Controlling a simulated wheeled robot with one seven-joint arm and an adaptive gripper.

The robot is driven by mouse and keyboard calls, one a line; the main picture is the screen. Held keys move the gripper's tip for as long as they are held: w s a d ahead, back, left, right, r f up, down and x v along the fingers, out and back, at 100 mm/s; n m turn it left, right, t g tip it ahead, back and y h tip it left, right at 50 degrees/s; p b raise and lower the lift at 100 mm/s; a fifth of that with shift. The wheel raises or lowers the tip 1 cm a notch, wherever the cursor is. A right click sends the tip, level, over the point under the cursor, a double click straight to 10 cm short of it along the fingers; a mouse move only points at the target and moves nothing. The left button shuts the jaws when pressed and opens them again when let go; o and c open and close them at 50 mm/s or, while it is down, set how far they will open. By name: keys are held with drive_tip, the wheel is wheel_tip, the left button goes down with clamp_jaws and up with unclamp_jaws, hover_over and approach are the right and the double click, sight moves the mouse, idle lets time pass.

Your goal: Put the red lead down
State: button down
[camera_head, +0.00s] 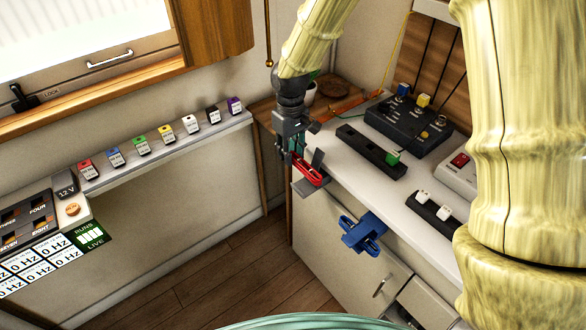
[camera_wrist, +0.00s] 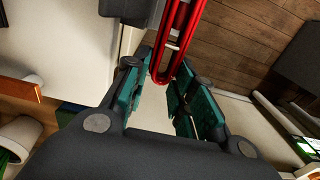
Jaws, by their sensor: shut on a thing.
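The red lead (camera_head: 308,173) is a bright red looped piece at my gripper (camera_head: 296,155), by the left end of the white counter. In the wrist view the red lead (camera_wrist: 181,45) runs down from the top edge as a narrow loop. Its rounded end lies between the teal finger pads of my gripper (camera_wrist: 168,85), which is shut on it. A grey bracket (camera_head: 314,187) at the counter's edge sits just below and around the lead in the head view. I cannot tell whether the lead touches it.
A blue bracket (camera_head: 362,236) sticks out from the counter front. On the white counter (camera_head: 345,160) are a black rail (camera_head: 362,146) with a green block and a dark console (camera_head: 405,125). A shelf (camera_head: 160,155) with several coloured tags runs along the left wall. Wooden floor (camera_head: 215,275) is clear.

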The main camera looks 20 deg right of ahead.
wheel_tip(320, 180, down, 6)
idle(0.5)
drive_tip(key=shift+f, duration=0.15)
drive_tip(key=c, duration=1.2)
unclamp_jaws()
wheel_tip(320, 180, up, 12)
drive_tip(key=shift+r, duration=0.15)
